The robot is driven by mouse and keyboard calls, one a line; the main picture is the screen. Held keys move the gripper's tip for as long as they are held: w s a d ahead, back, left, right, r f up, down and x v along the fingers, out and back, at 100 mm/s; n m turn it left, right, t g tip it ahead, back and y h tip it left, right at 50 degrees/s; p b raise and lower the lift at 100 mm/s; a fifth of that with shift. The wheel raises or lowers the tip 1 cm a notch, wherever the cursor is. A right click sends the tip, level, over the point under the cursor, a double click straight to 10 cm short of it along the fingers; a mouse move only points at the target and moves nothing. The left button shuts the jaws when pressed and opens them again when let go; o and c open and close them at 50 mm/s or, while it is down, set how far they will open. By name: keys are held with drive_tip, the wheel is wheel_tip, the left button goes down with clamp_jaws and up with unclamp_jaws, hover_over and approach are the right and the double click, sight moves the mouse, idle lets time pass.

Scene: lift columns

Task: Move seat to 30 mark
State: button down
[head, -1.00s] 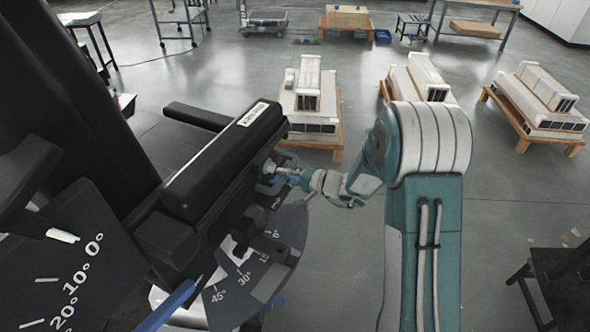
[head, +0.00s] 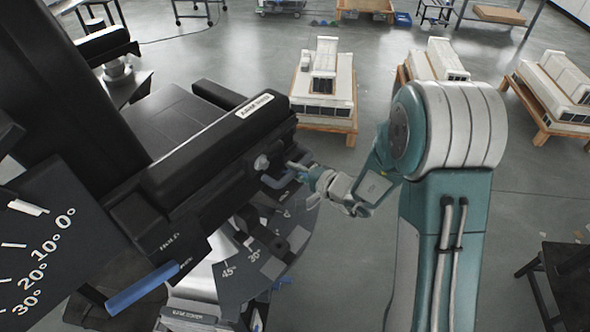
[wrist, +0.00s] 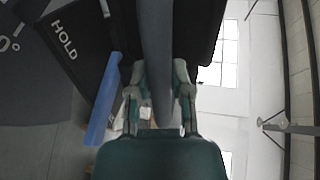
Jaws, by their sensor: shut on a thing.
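The black padded seat (head: 215,145) with a white label lies across the middle of the head view. Below it is a dark angle plate (head: 262,262) with marks including 45° and 30°. A larger scale (head: 35,255) at the left edge reads 0° to 30°. My gripper (head: 298,170) is at the seat's right end, shut on a grey-blue handle (head: 273,181). In the wrist view my fingers (wrist: 159,100) stand on either side of that grey bar (wrist: 157,45). I cannot tell which mark the seat lines up with.
A blue lever (head: 142,288) sticks out below the seat, and it also shows in the wrist view (wrist: 103,105) beside a panel marked HOLD. Pallets with white stacks (head: 325,80) stand behind. A dark table (head: 565,270) is at the lower right. Open floor lies between.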

drive_tip(key=c, duration=0.5)
unclamp_jaws()
drive_tip(key=shift+s+f, duration=0.15)
drive_tip(key=shift+f, duration=0.2)
drive_tip(key=shift+c, duration=0.2)
drive_tip(key=shift+a+r, duration=0.1)
drive_tip(key=shift+r, duration=0.1)
drive_tip(key=v, duration=1.1)
drive_tip(key=shift+s+d, duration=0.15)
drive_tip(key=shift+d, duration=0.25)
